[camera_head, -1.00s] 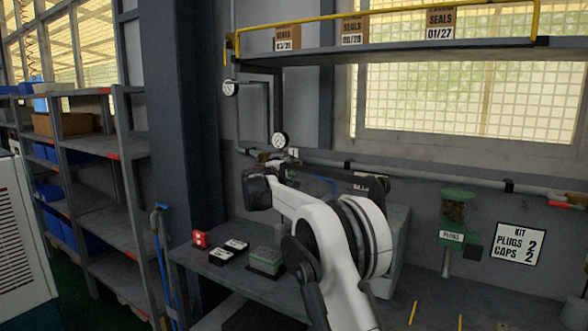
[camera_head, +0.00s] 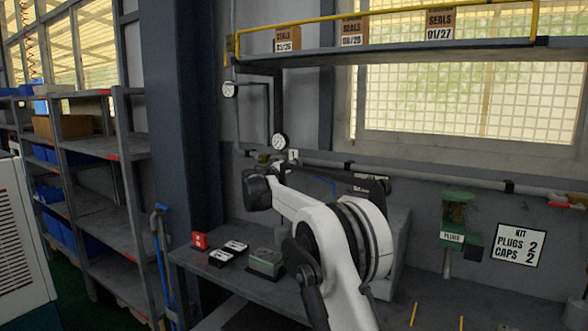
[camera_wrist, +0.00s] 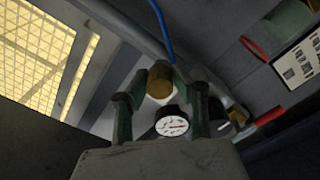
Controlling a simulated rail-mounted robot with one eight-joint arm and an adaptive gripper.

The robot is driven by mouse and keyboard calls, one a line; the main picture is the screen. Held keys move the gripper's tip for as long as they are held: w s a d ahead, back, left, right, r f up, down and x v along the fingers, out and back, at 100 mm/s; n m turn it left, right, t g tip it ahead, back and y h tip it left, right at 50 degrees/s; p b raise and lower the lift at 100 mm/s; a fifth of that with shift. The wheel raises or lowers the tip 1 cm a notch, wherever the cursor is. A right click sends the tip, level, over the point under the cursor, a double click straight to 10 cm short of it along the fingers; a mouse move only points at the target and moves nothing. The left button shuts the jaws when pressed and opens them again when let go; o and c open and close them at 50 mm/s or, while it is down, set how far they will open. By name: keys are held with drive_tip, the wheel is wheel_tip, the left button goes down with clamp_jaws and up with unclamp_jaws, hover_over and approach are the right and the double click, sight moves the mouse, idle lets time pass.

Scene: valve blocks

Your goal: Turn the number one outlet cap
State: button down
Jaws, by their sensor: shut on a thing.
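In the wrist view, a round brass-coloured outlet cap (camera_wrist: 160,78) sits between the two fingers of my gripper (camera_wrist: 163,92). The fingers are shut on it from both sides. A white dial gauge (camera_wrist: 172,123) shows just below the cap in that view. In the head view, my gripper's end is at the wall pipe, by a small white tag marked 1 (camera_head: 293,155). My own arm hides much of the cap and fingertips there.
A pressure gauge (camera_head: 278,141) stands on a pipe just above my gripper, and another (camera_head: 230,90) is higher left. The bench (camera_head: 230,282) holds a red block (camera_head: 200,240), black-and-white blocks (camera_head: 228,254) and a green-topped block (camera_head: 266,262). A green plugs dispenser (camera_head: 455,215) hangs right.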

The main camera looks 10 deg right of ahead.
drive_tip(key=shift+m, duration=0.3)
drive_tip(key=c, duration=1.5)
unclamp_jaws()
drive_tip(key=shift+o, duration=0.2)
drive_tip(key=v, duration=1.2)
